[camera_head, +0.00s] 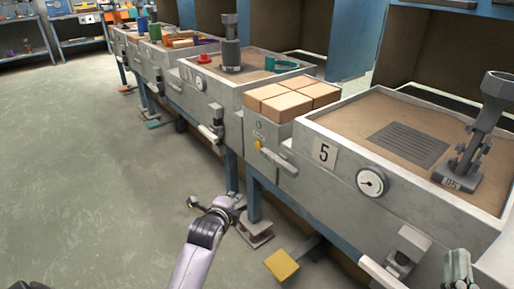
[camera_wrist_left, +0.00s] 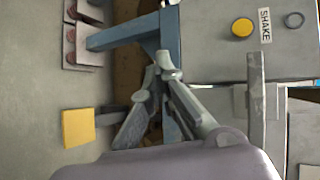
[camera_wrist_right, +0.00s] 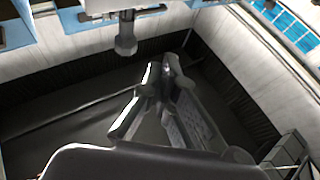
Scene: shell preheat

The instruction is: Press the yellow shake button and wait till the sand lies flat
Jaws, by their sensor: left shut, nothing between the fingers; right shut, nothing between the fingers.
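The yellow shake button (camera_wrist_left: 242,28) is on a grey panel beside a SHAKE label (camera_wrist_left: 265,25) in the left wrist view. My left gripper (camera_wrist_left: 162,66) is shut and empty, apart from the button. In the head view the left gripper (camera_head: 222,204) is low in front of the boxes. The sand (camera_head: 350,115) in the grey box marked 5 looks mostly level, with a dark slotted grid (camera_head: 410,143) in it. My right gripper (camera_wrist_right: 160,72) is shut and empty over a dark space in the right wrist view.
A grey stand (camera_head: 470,150) is at the right of the sand. Tan blocks (camera_head: 292,97) sit left of box 5, and a round gauge (camera_head: 371,182) is on its front. A yellow pedal (camera_head: 281,265) is near the floor. The green floor (camera_head: 90,170) at left is clear.

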